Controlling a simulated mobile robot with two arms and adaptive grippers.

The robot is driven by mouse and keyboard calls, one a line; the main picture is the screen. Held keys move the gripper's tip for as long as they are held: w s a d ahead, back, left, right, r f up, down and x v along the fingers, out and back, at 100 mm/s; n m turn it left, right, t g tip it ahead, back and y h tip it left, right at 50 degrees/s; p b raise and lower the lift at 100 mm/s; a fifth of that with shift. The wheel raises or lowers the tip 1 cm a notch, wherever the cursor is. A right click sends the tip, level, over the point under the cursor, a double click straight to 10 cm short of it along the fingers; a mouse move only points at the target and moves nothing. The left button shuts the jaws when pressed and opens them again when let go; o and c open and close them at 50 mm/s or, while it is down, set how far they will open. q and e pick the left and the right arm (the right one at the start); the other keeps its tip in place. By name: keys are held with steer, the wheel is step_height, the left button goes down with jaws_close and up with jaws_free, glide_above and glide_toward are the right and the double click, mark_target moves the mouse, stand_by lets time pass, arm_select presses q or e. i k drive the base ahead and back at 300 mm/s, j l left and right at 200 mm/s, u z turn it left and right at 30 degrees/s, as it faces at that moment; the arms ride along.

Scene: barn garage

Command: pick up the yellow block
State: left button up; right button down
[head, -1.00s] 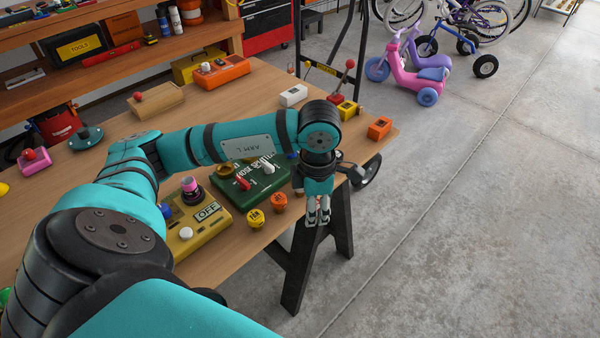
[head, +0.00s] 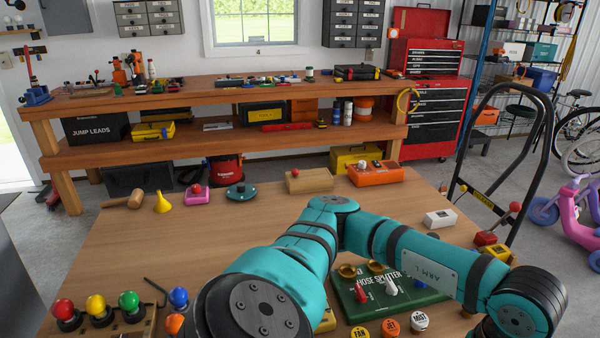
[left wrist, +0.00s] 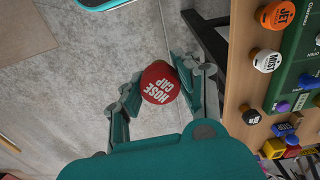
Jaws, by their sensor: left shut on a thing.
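A small yellow block (head: 498,253) lies near the right edge of the table, beside a red block (head: 485,238), partly behind my left arm. What looks like the same yellow block shows at the lower right of the left wrist view (left wrist: 273,148), with a blue block (left wrist: 283,129) and the red one close by. My left gripper (left wrist: 160,80) is shut on a round red hose cap (left wrist: 158,83). It hangs over the concrete floor, beside the table edge and apart from the yellow block. The gripper is out of the head view. My right gripper is in neither view.
My left arm crosses over a green hose splitter board (head: 395,294). Caps (head: 390,327) sit at its front. A white block (head: 440,219) and an orange box (head: 376,174) stand farther back. A black hand-truck frame (head: 545,110) stands right of the table. The table's left middle is clear.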

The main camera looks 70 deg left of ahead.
mark_target(499, 250)
steer(key=i+u, duration=0.15)
steer(key=u, duration=0.2)
steer(key=i+u, duration=0.1)
steer(key=u, duration=0.25)
steer(key=i+l+u, duration=0.1)
steer(key=u, duration=1.2)
steer(key=i+l, duration=0.1)
steer(key=i, duration=0.4)
